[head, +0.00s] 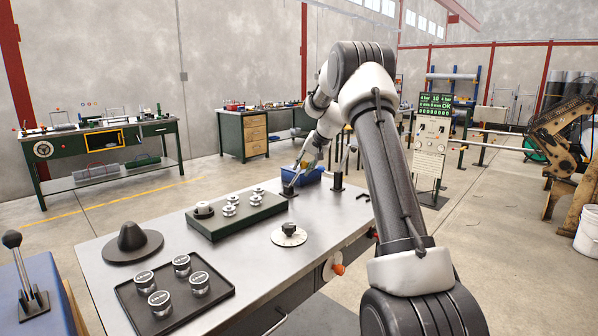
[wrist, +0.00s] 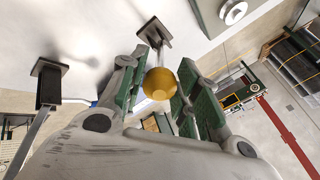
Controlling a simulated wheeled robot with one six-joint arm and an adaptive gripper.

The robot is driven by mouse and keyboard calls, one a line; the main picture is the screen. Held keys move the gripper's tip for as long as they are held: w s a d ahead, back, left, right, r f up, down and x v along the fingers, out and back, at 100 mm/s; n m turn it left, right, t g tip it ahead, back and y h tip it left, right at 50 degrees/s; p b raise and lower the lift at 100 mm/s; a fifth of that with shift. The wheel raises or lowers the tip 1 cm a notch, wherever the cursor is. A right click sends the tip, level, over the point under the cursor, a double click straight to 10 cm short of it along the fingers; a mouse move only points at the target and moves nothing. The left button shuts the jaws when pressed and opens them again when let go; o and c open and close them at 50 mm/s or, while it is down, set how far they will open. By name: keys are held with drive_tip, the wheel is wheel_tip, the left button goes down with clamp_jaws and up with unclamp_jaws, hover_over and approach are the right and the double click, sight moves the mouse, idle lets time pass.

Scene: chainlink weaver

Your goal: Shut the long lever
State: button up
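My gripper (head: 303,170) is at the far end of the metal workbench, beside two levers on black bases. In the wrist view its green-padded fingers (wrist: 160,90) are spread, with a yellow ball knob (wrist: 161,84) between them. That knob tops a lever on a small black base (wrist: 153,33); I cannot tell whether the pads touch it. A second lever (wrist: 30,138) rises from another black base (wrist: 47,82) at the left; its upper end is out of frame. In the head view one upright lever base (head: 337,182) stands right of my gripper. Which lever is longer is unclear.
A blue bin (head: 310,178) sits by my gripper. A green block with metal knobs (head: 236,216), a round dial (head: 289,235), a black cone (head: 132,240) and a tray of jars (head: 130,292) occupy the bench. Another lever (head: 22,270) stands on a blue table at lower left.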

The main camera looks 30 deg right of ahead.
sight(296, 177)
drive_tip(key=shift+x, duration=1.4)
clamp_jaws()
